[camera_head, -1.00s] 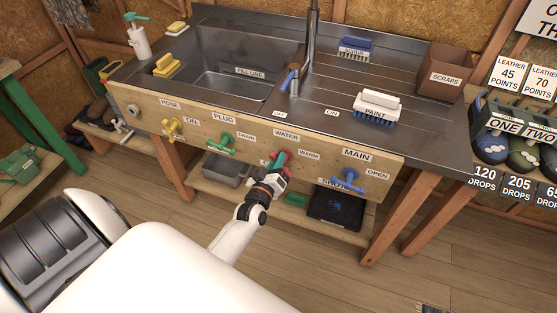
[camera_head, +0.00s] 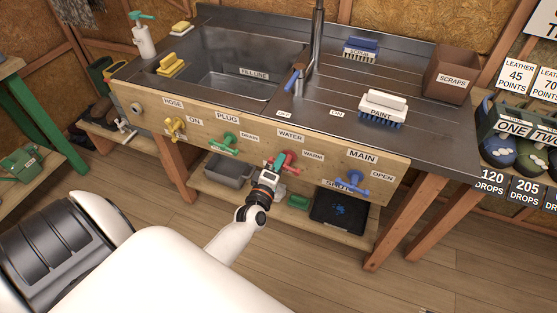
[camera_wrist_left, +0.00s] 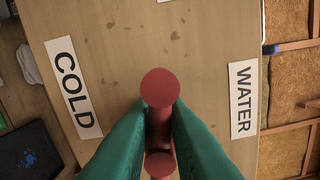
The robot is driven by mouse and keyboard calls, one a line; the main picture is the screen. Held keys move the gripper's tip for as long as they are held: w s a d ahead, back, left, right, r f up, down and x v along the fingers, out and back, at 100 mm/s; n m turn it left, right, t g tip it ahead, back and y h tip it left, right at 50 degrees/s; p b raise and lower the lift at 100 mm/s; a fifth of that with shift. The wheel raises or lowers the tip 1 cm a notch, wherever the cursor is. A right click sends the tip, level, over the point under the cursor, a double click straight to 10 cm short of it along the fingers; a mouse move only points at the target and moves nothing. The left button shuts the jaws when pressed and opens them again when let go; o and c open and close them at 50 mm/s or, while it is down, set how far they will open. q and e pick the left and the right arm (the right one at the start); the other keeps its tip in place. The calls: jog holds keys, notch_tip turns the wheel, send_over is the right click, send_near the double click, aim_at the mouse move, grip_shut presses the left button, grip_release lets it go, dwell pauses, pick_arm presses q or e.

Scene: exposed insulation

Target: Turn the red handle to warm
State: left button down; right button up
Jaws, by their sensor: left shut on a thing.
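The red handle (camera_head: 296,169) is on the wooden front panel of the sink bench, under the WATER label (camera_head: 290,135) and beside the WARM label (camera_head: 313,156). My left gripper (camera_head: 279,161) reaches it from the front and partly hides it in the head view. In the left wrist view, the green fingers (camera_wrist_left: 160,135) are shut on the red handle (camera_wrist_left: 160,88), one on each side. The handle's round end shows between them, and its bar lies roughly along the panel. A COLD label (camera_wrist_left: 74,88) and the WATER label (camera_wrist_left: 243,99) also show there.
A yellow handle (camera_head: 175,126) and green handle (camera_head: 223,143) are to the left; a blue handle (camera_head: 352,182) is close on the right. A grey bin (camera_head: 228,171) and dark tray (camera_head: 338,212) sit on the shelf below. The floor in front is clear.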

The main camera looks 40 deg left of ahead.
pick_arm(q)
jog(key=shift+s+d+f, duration=0.1)
jog(key=shift+d+f, duration=0.2)
jog(key=shift+f, duration=0.1)
jog(key=c, duration=1.6)
grip_release()
jog(key=shift+o, duration=1)
jog(key=shift+r, duration=0.25)
jog(key=v, duration=1.2)
jog(key=shift+b, duration=0.35)
